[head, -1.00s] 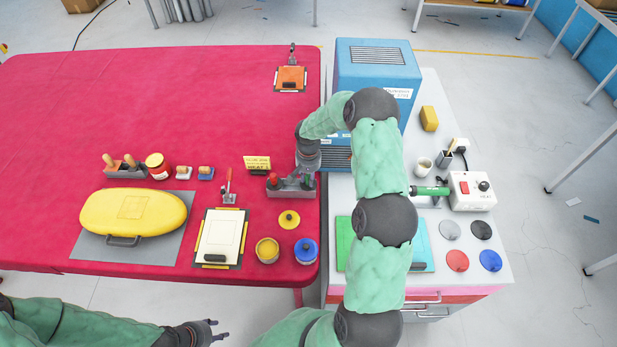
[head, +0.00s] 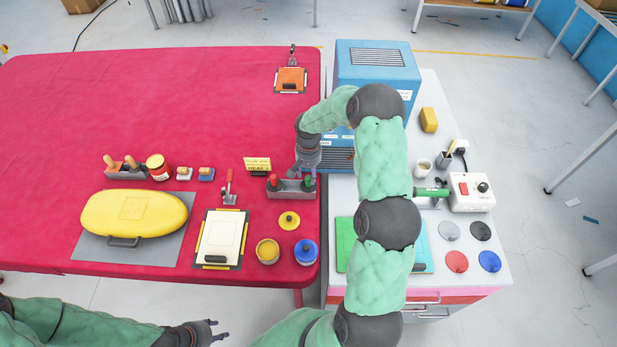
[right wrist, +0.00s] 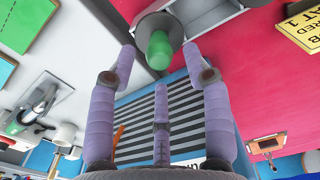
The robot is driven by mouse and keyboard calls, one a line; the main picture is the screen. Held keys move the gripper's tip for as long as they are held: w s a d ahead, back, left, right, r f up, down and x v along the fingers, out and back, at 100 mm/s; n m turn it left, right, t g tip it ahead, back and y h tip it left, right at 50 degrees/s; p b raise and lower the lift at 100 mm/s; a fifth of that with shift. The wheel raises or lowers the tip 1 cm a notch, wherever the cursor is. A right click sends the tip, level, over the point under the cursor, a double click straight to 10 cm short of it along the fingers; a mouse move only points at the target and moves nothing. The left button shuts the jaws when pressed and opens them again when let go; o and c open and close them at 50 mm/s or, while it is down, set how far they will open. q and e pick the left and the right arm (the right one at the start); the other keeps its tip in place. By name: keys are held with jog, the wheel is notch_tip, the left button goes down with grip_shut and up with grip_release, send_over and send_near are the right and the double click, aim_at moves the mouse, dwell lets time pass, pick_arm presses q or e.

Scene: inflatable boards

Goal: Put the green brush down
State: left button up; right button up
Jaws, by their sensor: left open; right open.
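The green brush (head: 309,183) stands handle up in the right part of a grey holder (head: 292,194) near the right edge of the red table. A red-handled brush (head: 273,182) stands in the left part. My right gripper (head: 305,172) is open just behind and above the green brush. In the right wrist view, the green handle end (right wrist: 158,48) shows beyond the spread fingers (right wrist: 160,70), and none visibly grips it. The brush's lower end is hidden in the holder. My left gripper (head: 217,332) is open and empty off the table's front edge.
A yellow sign (head: 257,163) and a red-handled clamp (head: 228,188) stand left of the holder. A blue heater-like box (head: 375,70) is behind my right arm. Yellow (head: 267,251) and blue (head: 305,251) pots stand in front. The table's back left is clear.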

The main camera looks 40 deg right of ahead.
notch_tip(320, 180, up, 9)
dwell(0.3)
jog(key=shift+a, duration=0.1)
dwell(0.4)
